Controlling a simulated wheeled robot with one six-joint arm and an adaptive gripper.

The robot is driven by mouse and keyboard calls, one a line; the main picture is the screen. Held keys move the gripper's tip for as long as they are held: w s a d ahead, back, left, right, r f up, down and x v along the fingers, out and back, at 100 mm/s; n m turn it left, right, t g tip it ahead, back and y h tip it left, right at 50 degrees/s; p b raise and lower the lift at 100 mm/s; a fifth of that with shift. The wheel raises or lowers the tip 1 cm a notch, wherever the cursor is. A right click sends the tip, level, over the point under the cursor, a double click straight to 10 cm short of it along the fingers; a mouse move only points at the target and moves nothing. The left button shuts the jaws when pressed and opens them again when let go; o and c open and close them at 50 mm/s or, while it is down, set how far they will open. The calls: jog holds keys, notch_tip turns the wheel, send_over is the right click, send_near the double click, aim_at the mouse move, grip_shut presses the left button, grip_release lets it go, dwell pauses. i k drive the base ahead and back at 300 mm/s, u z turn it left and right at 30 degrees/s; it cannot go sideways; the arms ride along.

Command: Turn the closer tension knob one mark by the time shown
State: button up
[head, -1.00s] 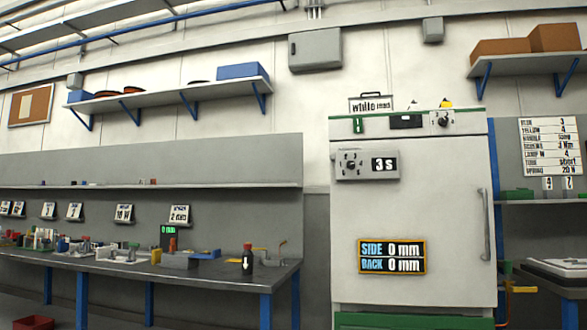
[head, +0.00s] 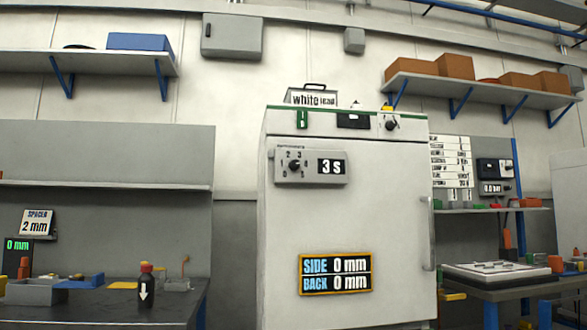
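A grey box (head: 310,180) is fixed to the upper front of the white cabinet (head: 350,225). On its left part is a small dark knob (head: 294,165) with number marks around it, among them 1, 2 and 3. Which mark the knob points to is too small to tell. The black display (head: 331,167) beside the knob reads 3 s. Another dark knob (head: 391,124) sits at the upper right of the cabinet's top panel. My gripper is not in view.
A yellow-framed sign (head: 335,273) on the cabinet reads SIDE 0 mm and BACK 0 mm. A vertical handle (head: 428,235) is at the cabinet's right edge. A workbench (head: 150,302) with a dark red-capped bottle (head: 145,288) stands left. Another bench (head: 525,286) stands right.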

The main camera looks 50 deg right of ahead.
aim_at(294, 165)
jog(key=z, duration=0.65)
jog(key=i, duration=0.85)
jog(key=z, duration=0.9)
